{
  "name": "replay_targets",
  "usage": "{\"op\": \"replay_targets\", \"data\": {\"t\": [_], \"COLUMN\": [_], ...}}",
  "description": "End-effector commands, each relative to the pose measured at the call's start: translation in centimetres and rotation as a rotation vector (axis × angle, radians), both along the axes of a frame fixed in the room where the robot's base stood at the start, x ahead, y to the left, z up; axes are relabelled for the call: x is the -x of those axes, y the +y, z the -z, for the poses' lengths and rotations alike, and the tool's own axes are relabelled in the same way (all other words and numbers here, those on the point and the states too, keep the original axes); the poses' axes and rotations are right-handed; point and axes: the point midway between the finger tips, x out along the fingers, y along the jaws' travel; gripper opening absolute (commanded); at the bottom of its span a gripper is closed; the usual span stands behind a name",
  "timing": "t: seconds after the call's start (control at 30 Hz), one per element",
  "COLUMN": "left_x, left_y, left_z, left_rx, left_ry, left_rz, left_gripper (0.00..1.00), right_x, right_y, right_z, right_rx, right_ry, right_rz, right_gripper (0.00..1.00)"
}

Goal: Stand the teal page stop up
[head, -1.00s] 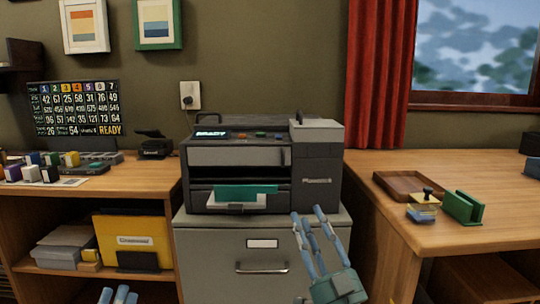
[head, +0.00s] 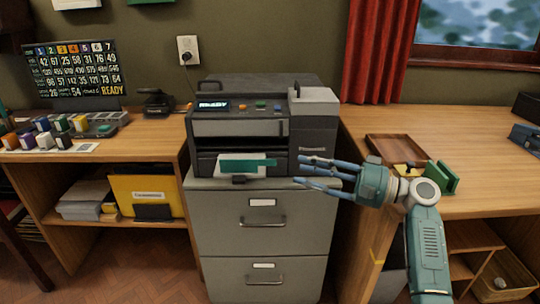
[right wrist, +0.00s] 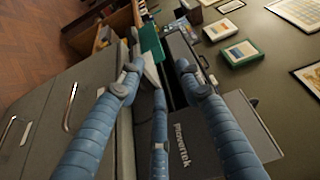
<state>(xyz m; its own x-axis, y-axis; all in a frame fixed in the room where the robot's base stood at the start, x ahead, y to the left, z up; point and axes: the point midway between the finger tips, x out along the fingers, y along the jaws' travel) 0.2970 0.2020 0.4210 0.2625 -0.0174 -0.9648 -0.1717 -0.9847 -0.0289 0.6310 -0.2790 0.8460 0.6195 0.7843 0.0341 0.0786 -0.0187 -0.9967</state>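The teal page stop (head: 248,164) is a flat teal strip at the front slot of the dark machine (head: 245,126) on the grey cabinet. It lies low over white paper (head: 228,172). It also shows in the right wrist view (right wrist: 150,41), beyond my fingertips and beside the paper. My right gripper (head: 302,170) points left at the machine's lower right front, with its blue fingers spread and nothing between them. A gap separates the fingertips from the page stop in the head view. My left gripper is out of view.
The grey filing cabinet (head: 263,230) carries the machine. The right desk (head: 480,185) holds a brown tray (head: 395,148) and a green holder (head: 442,178), partly behind my right arm. The left desk (head: 150,140) holds several coloured stamps and a scoreboard-like panel (head: 75,75).

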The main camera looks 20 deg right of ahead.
Motion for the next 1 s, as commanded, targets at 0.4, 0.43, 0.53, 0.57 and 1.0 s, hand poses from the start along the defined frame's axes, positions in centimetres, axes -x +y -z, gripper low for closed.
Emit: {"op": "replay_targets", "data": {"t": [0.4, 0.43, 0.53, 0.57, 1.0], "left_x": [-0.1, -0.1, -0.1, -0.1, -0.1], "left_y": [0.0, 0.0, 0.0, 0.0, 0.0], "left_z": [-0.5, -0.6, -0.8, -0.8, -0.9], "left_rx": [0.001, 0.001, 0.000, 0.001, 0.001], "left_ry": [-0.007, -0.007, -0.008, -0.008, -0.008], "left_rz": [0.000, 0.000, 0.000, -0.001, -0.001], "left_gripper": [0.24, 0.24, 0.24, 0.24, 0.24], "right_x": [-4.6, -4.8, -5.7, -5.8, -6.4], "right_y": [5.9, 6.3, 7.2, 7.4, 8.1], "right_z": [-0.1, -0.2, -0.1, -0.1, -0.1], "right_rx": [0.000, 0.000, 0.001, 0.001, 0.003], "right_ry": [-0.001, -0.001, 0.001, 0.001, 0.000], "right_rz": [0.000, -0.001, 0.001, 0.001, 0.002], "right_gripper": [0.36, 0.36, 0.36, 0.36, 0.32]}}
